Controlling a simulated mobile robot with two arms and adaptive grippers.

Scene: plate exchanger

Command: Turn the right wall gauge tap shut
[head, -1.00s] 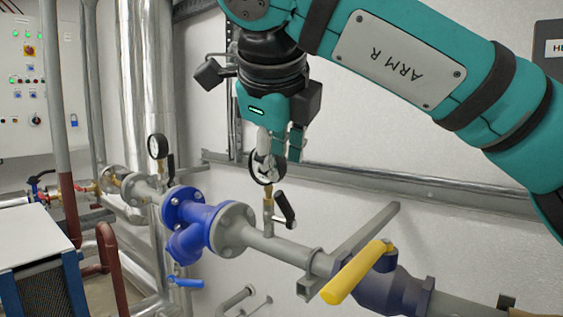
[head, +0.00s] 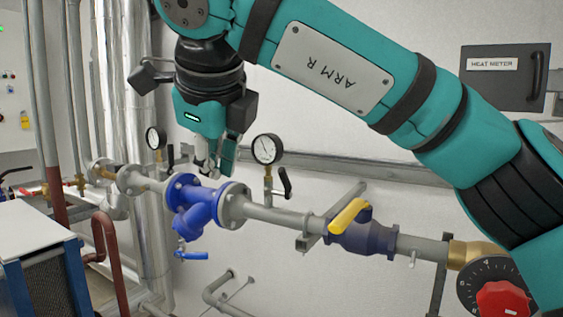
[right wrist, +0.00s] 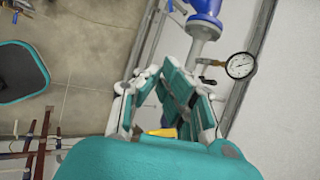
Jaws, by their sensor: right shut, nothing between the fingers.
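The right wall gauge (head: 266,149) is a white dial with a black rim, on a short stem above the grey pipe. Its tap has a black lever (head: 286,183), which slants down to the right beside the brass stem (head: 267,187). My right gripper (head: 209,170) is shut and empty, pointing down left of the gauge, above the blue strainer. It is apart from the lever. In the right wrist view the gauge (right wrist: 240,65) and the dark lever (right wrist: 207,81) lie right of the fingers. My left gripper is not in view.
The blue strainer (head: 195,207) sits below my right gripper. A second gauge (head: 155,138) stands to the left. A yellow-handled valve (head: 350,216) is on the pipe to the right. A rail (head: 330,164) runs along the wall behind.

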